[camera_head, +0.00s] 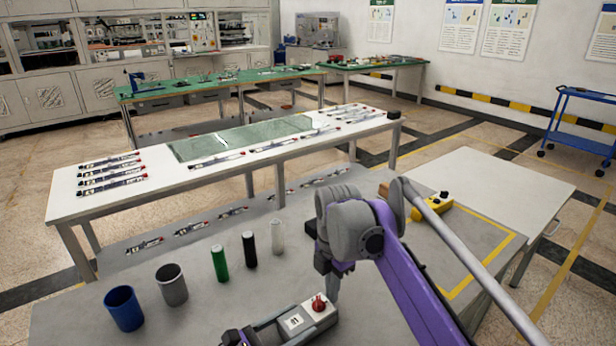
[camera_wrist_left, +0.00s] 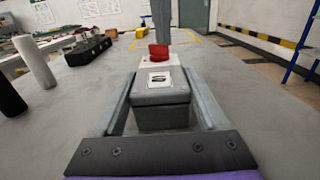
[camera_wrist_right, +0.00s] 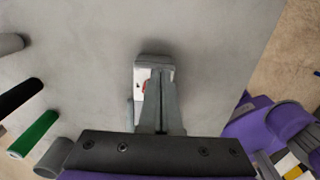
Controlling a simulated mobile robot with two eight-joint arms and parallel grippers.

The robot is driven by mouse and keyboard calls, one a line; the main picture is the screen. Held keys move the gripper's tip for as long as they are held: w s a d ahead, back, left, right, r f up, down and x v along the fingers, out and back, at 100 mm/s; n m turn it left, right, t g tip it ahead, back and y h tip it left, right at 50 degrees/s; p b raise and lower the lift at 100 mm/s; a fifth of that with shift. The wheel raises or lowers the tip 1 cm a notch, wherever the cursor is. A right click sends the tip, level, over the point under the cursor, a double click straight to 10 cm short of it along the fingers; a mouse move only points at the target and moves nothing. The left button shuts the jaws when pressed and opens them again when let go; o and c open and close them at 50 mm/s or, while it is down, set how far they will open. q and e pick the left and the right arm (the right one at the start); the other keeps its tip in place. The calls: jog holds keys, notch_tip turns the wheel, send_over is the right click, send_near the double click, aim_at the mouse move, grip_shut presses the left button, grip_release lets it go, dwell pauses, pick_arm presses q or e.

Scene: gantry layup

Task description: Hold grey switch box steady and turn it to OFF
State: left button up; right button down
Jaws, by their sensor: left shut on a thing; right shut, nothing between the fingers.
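The grey switch box (camera_head: 296,321) lies at the bottom middle of the grey table in the head view. It has a white label plate and a red knob (camera_head: 319,302) on its white far end. In the left wrist view the switch box (camera_wrist_left: 160,97) sits between the fingers of my left gripper (camera_wrist_left: 160,85), which is shut on its sides. My right gripper (camera_head: 335,285) is shut and empty, pointing down right at the knob. In the right wrist view its fingers (camera_wrist_right: 160,85) partly cover the box and knob; I cannot tell whether they touch the knob.
A blue cup (camera_head: 124,308), a grey cup (camera_head: 172,284) and green (camera_head: 220,263), black (camera_head: 249,249) and white (camera_head: 277,236) cylinders stand left of the box. A yellow box (camera_head: 433,206) sits farther back by a yellow-lined area. The grey tabletop around the switch box is clear.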

aim_at(325, 300)
jog(key=shift+s+a, duration=0.2)
jog(key=shift+a, duration=0.35)
dwell(1.1)
jog(key=shift+w+a, duration=0.35)
jog(key=shift+w, duration=0.05)
dwell(0.5)
jog(key=shift+w+d, duration=0.1)
jog(key=shift+w+d, duration=0.2)
jog(key=shift+r, duration=0.2)
notch_tip(325, 300, up, 6)
jog(key=shift+f, duration=0.2)
dwell(0.4)
